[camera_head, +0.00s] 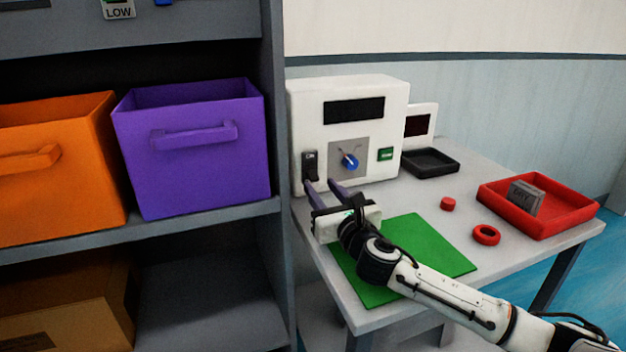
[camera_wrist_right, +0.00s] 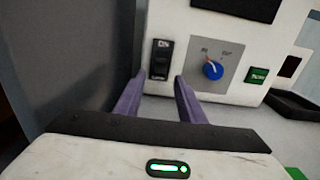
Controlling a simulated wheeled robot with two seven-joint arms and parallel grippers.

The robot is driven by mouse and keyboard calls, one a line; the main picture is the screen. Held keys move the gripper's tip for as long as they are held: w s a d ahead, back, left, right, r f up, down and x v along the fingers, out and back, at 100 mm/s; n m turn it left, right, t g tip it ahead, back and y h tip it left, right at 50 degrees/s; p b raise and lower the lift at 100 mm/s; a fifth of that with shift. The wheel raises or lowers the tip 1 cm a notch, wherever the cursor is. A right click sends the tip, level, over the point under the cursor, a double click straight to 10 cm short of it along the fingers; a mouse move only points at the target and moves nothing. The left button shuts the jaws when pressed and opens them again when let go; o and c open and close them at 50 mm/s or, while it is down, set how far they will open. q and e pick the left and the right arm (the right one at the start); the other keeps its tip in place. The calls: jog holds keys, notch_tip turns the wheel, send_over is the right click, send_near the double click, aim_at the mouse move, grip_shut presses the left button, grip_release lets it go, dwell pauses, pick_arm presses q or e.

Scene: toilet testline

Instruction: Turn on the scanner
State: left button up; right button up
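The scanner (camera_head: 348,100) is a white box with a dark display, standing at the back left of the table. Its black rocker switch (camera_head: 310,165) is low on the left of its front and also shows in the right wrist view (camera_wrist_right: 160,60), marked ON. A blue knob (camera_head: 350,161) on a grey plate and a green button (camera_head: 385,154) are to its right. My right gripper (camera_head: 323,188) is open and empty, its purple fingers pointing at the scanner front just below the switch. In the wrist view the switch appears between the fingertips (camera_wrist_right: 158,80). My left gripper is out of view.
A green mat (camera_head: 430,250) lies under my right arm. A black tray (camera_head: 430,162), red cap (camera_head: 448,204), red ring (camera_head: 486,235) and red tray (camera_head: 572,222) with a grey block are to the right. A shelf with orange (camera_head: 60,190) and purple (camera_head: 195,165) bins stands close on the left.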

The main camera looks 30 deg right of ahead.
aim_at(315, 180)
jog(key=x, duration=0.5)
jog(key=shift+w, duration=0.15)
grip_shut()
